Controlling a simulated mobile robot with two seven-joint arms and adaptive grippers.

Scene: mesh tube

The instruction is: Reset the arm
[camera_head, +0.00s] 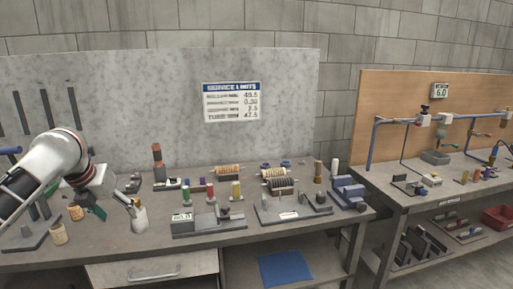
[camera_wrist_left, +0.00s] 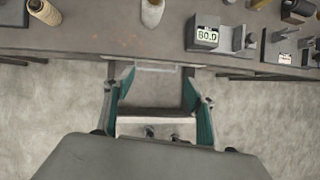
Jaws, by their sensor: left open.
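My left arm comes in from the left in the head view. Its gripper (camera_head: 110,205) hangs over the front left part of the workbench (camera_head: 235,250). In the left wrist view the two green-padded fingers (camera_wrist_left: 156,95) are spread wide with nothing between them. Beyond them show the bench's front edge and a drawer handle below. A white upright piece (camera_head: 139,218) stands on the bench close to the gripper; it also shows beyond the fingers in the left wrist view (camera_wrist_left: 152,12). My right gripper is not in view.
A grey block gauge with a green display (camera_head: 183,218) and a roller fixture (camera_head: 290,208) stand to the right. A second bench (camera_head: 400,195) with blue pipework is at far right. A drawer (camera_head: 152,268) is under the bench.

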